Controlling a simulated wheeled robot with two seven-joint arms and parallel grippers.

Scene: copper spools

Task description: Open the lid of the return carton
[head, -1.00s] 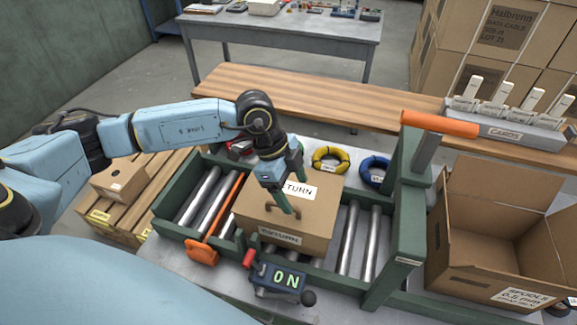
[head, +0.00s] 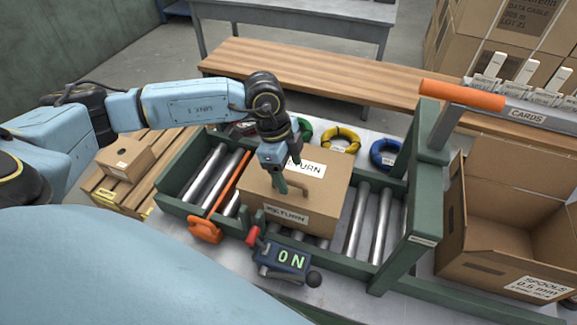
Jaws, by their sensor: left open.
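The return carton (head: 328,207) is a closed brown box on the roller conveyor, with white "RETURN" labels on its top and front. A brown handle (head: 296,183) stands on its lid. My left gripper (head: 287,189) points down over the lid, with its green fingers right at the handle. It is open. From this angle I cannot tell whether the fingers touch the handle or straddle it. My right gripper is not in view.
A green-framed gate post (head: 411,200) with an orange bar (head: 461,95) stands right of the carton. An open carton (head: 507,215) is farther right. Yellow (head: 341,140) and blue (head: 386,154) spools lie behind.

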